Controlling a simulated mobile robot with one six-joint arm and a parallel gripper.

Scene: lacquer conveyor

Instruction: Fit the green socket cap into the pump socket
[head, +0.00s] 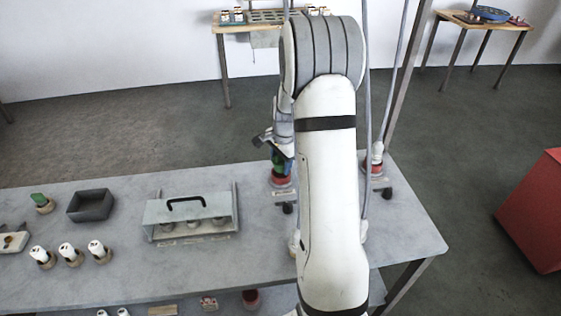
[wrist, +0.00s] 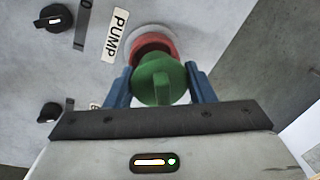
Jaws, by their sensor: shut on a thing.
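My gripper (wrist: 160,84) is shut on the green socket cap (wrist: 160,80), with a blue finger on each side of it. The cap has a raised bar across its face. The pump socket (wrist: 152,43) is a red ring on a white collar beside the PUMP label (wrist: 115,35). The cap covers part of the red ring in the wrist view; I cannot tell whether it is in the socket or just in front of it. In the head view the green cap (head: 278,161) is right above the red pump socket (head: 281,181), partly hidden by my arm.
Black knobs (wrist: 54,18) sit beside the socket. Another red socket (head: 377,170) stands right of my arm. A clear-fronted box with a black handle (head: 187,205), a dark tray (head: 91,205) and several white-topped pieces (head: 68,252) are on the bench's left.

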